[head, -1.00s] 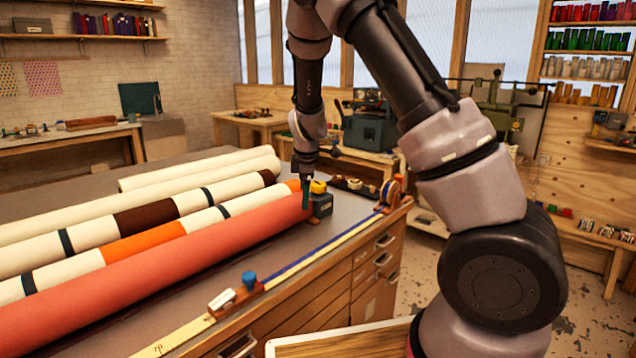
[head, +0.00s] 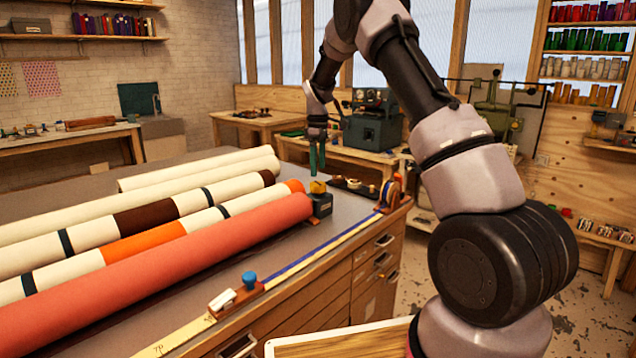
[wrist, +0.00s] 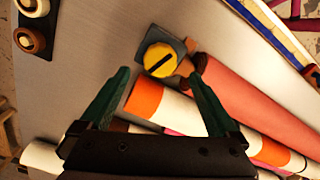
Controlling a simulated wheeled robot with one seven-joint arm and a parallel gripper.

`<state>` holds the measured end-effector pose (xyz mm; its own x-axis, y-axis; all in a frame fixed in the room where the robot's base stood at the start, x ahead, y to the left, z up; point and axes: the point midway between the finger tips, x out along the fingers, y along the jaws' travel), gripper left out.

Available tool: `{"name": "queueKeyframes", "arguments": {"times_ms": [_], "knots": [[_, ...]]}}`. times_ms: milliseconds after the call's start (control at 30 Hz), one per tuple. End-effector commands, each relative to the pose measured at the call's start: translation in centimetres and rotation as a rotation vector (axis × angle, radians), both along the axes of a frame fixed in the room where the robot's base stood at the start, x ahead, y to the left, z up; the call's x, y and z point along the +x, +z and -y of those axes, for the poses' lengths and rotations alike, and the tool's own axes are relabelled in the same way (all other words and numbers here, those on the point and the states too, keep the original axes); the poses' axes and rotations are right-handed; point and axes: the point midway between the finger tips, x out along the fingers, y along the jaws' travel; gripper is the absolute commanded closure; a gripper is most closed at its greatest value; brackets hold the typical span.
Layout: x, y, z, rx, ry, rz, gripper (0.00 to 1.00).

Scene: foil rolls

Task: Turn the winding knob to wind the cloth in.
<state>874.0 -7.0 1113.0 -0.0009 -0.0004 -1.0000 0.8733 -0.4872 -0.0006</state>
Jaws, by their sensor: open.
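The winding knob (wrist: 160,60) is yellow with a dark slot line across its top. It sits on a dark block (head: 321,205) at the right end of the coral roll (head: 180,262); the knob also shows in the head view (head: 317,187). The wound cloth is coral red and lies along the table. My gripper (head: 317,167) is open and empty, pointing down above and beyond the knob, apart from it. In the wrist view its two green fingers (wrist: 160,98) are spread, with the knob ahead of them, between and past the tips.
Several other rolls (head: 150,215), cream with orange and brown bands, lie beside the coral roll. A measuring strip (head: 310,255) with a blue-knobbed slider (head: 249,279) runs along the table's front edge. A dark tray with round pieces (head: 353,186) is right of the knob.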

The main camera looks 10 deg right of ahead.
Motion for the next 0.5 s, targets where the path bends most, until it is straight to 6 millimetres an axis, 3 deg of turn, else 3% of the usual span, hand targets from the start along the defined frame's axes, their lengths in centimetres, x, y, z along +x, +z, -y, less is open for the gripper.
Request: {"name": "queueKeyframes", "arguments": {"times_ms": [200,500], "knots": [[0.0,-3.9,0.0,0.000,0.000,-0.001,0.04],[0.0,-6.0,0.0,0.000,0.001,0.002,0.04]]}}
